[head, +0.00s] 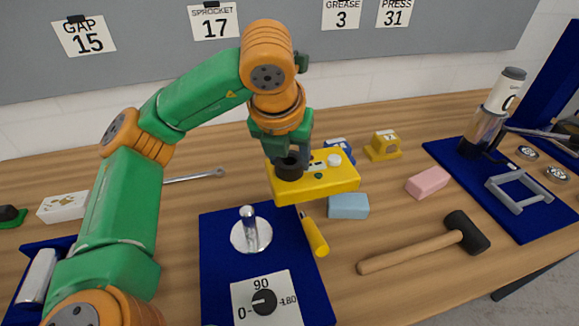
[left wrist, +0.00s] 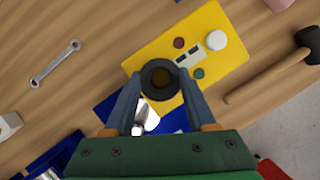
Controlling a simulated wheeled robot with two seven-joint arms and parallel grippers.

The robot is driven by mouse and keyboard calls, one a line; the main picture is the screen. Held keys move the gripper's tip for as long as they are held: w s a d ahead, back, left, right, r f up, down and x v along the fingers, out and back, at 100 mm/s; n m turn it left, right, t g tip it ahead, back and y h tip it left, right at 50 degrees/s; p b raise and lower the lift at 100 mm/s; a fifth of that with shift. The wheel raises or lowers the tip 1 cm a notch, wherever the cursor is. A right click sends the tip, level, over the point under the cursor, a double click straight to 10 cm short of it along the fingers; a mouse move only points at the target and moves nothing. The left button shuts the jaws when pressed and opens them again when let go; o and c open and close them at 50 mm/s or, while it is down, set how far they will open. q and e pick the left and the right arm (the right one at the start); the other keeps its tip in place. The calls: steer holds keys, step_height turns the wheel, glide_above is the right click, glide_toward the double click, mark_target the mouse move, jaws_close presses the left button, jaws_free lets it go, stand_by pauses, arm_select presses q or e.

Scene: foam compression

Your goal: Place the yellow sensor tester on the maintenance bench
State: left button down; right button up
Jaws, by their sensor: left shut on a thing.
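The yellow sensor tester (head: 325,184) is a flat box with a black round post (head: 289,168), a white knob and a small display. My left gripper (head: 291,152) is shut on the black post from above. In the left wrist view the tester (left wrist: 222,72) extends beyond my left gripper (left wrist: 160,92), with the post's open ring between the fingers. The tester appears held over the wooden bench (head: 390,205), beyond the blue mat (head: 215,235); the gap beneath is hard to tell. My right gripper is not in view.
A light blue block (head: 348,206) and a yellow-handled tool (head: 314,236) lie close by the tester. A metal post (head: 249,228) stands on the blue mat. A mallet (head: 425,245), pink block (head: 428,182) and small yellow object (head: 383,146) are to the right. Bare wood lies between them.

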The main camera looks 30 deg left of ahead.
arm_select(q)
steer(key=w+a+f, duration=0.2)
steer(key=f, duration=0.1)
steer(key=w+a+f, duration=0.2)
steer(key=a+f, duration=0.1)
steer(key=f, duration=0.1)
steer(key=w+a+f+p, duration=0.1)
steer(key=w+a+f, duration=0.1)
steer(key=a+f, duration=0.1)
steer(key=shift+f, duration=0.25)
steer(key=shift+w+a+f, duration=0.1)
steer(key=shift+f, duration=0.45)
steer(key=shift+c, duration=1.1)
jaws_free()
